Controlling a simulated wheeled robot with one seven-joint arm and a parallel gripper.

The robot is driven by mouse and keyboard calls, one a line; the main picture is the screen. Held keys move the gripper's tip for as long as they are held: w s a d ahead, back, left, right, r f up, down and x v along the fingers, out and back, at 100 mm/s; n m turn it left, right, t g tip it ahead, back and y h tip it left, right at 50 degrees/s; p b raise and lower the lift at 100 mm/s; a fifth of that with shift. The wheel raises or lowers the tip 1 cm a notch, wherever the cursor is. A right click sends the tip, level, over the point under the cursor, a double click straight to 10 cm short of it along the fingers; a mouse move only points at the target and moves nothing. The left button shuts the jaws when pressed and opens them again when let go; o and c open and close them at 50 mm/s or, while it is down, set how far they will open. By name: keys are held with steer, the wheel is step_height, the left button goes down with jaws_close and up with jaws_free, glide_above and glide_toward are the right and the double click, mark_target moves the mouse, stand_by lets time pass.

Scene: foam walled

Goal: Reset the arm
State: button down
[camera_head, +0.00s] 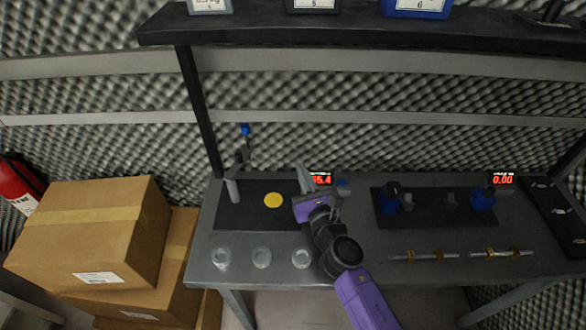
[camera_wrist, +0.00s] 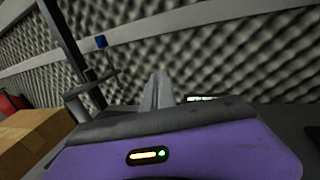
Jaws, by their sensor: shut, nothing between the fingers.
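My purple arm (camera_head: 362,300) reaches up from the lower right over the front of the grey workbench (camera_head: 330,262). My gripper (camera_head: 304,180) is above the bench's left dark plate, to the right of a yellow disc (camera_head: 273,200). Its grey fingers point away toward the back wall. In the wrist view the fingers (camera_wrist: 157,92) stand together in the middle, shut with nothing between them. The gripper partly hides a display with red digits (camera_head: 322,178) behind it.
Metal rods (camera_head: 424,256) lie at front right. A dark plate with blue fixtures (camera_head: 483,199) stands right. A shelf (camera_head: 360,30) spans above. Cardboard boxes (camera_head: 90,235) and a red extinguisher (camera_head: 18,184) are left.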

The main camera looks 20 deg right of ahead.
stand_by(0.6)
steer(key=s+a+r+m+g+y+b, duration=0.1)
steer(key=s+a+r+m, duration=0.1)
steer(key=s+m, duration=1.5)
steer(key=s+a+r+m+g+y+b, duration=0.1)
steer(key=s+a+r+m+g+b, duration=0.1)
steer(key=s+m, duration=1.5)
steer(key=s+a, duration=0.1)
steer(key=s, duration=0.8)
steer(key=shift+s+a+y, duration=0.2)
steer(key=shift+y, duration=0.1)
steer(key=shift+r, duration=0.1)
